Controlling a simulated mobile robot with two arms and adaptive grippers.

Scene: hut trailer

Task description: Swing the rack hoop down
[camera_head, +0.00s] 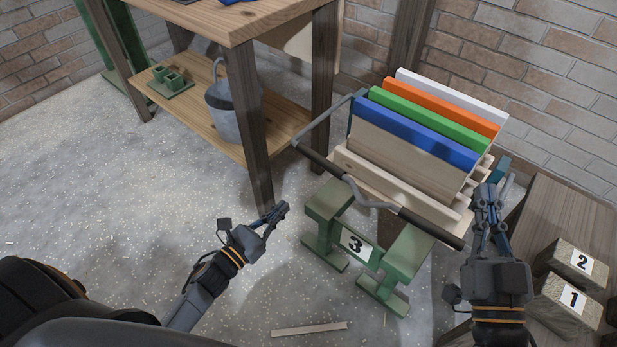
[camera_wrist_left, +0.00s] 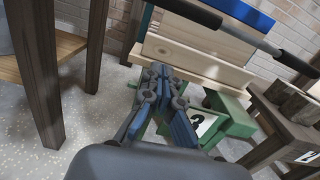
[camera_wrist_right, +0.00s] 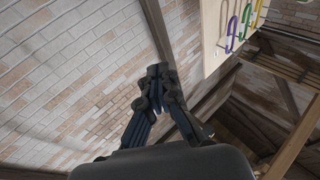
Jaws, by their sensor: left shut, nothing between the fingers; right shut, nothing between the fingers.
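The rack (camera_head: 400,170) holds upright boards in white, orange, green and blue above a pale wooden base. Its hoop (camera_head: 375,195) is a grey metal bar with black grip sections, standing out in front of the boards, above the green number 3 stand. The hoop also crosses the top of the left wrist view (camera_wrist_left: 190,11). My left gripper (camera_head: 283,210) is shut and empty, left of the green stand and apart from the hoop. My right gripper (camera_head: 487,193) is shut and empty at the rack's right side, near the hoop's right end; contact cannot be told.
The green stand (camera_head: 356,245) is below the hoop. A wooden workbench (camera_head: 230,20) with a metal bucket (camera_head: 222,108) on its shelf is at upper left. Numbered blocks (camera_head: 566,300) sit on a wooden surface at right. A thin strip (camera_head: 309,329) lies on the floor.

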